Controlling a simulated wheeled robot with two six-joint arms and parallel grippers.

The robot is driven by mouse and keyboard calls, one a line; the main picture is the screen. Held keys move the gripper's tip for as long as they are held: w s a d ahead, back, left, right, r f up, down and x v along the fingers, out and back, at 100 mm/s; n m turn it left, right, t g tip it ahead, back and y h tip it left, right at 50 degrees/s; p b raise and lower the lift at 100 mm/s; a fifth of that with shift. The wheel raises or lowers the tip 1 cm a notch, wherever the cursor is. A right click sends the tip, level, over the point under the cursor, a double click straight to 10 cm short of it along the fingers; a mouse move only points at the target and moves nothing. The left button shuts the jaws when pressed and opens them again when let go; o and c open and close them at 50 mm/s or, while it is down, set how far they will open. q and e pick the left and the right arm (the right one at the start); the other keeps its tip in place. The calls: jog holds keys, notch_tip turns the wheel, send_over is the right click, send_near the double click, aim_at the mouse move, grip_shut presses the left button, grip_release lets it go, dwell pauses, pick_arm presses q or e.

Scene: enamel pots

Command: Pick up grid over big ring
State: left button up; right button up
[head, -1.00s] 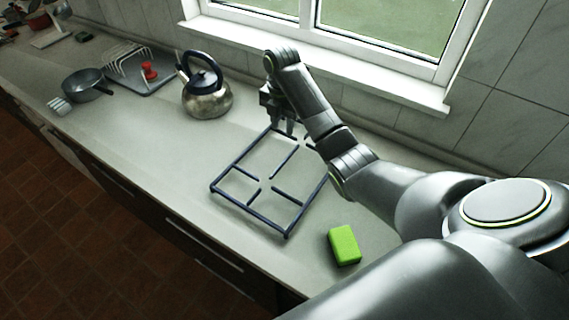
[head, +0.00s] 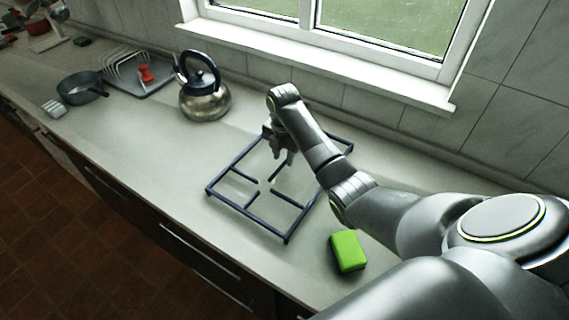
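The grid (head: 247,216), a dark blue square frame with short inner bars, lies on the grey counter in the head view. My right gripper (head: 283,156) points down over the far part of the grid, its fingers looking apart with nothing seen between them. Whether the fingertips touch a bar cannot be told. My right arm hides the grid's right side. No big ring can be made out in this view. My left gripper is not in view.
Farther left are a pan (head: 84,88) and a rack on a tray (head: 150,85). The window wall bounds the back.

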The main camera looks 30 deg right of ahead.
aim_at(284, 162)
jog(key=shift+s+d+f, duration=0.1)
jog(key=shift+s+f, duration=0.05)
jog(key=shift+f, duration=1.6)
grip_shut()
jog(key=shift+r, duration=0.15)
